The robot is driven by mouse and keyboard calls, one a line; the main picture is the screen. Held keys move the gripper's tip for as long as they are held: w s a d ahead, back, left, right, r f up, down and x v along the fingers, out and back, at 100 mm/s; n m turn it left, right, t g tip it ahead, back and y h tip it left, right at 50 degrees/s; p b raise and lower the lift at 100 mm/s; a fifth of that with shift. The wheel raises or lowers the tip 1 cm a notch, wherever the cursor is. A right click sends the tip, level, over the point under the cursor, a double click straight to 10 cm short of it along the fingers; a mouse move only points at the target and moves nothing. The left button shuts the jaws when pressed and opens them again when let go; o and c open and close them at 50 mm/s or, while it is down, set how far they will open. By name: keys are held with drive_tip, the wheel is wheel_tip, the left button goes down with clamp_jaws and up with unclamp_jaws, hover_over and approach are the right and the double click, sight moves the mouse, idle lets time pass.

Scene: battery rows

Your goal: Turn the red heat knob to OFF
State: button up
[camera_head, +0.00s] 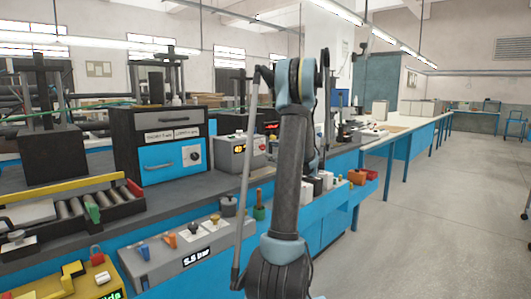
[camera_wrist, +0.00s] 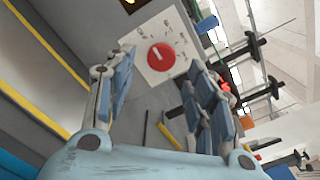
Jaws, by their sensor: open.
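The red heat knob (camera_wrist: 161,57) is round and sits on a white marked plate (camera_wrist: 180,37) in the wrist view. A short pale pointer line shows on its face; the labels around it are too small to read. My gripper (camera_wrist: 163,85) is open, with one blue-grey finger to the left of the knob and the other to the right and lower. Nothing is between the fingers, and they appear apart from the knob. In the head view I cannot make out the red knob or my gripper; my arm hides part of the bench there.
In the head view, a black and blue cabinet (camera_head: 158,128) with a dial and a grey box (camera_head: 240,155) with buttons stand on the bench. A grey valve panel (camera_head: 185,262) is in front. The floor (camera_head: 430,225) at the right is open.

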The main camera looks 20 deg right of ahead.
drive_tip(key=v, duration=0.7)
idle(0.3)
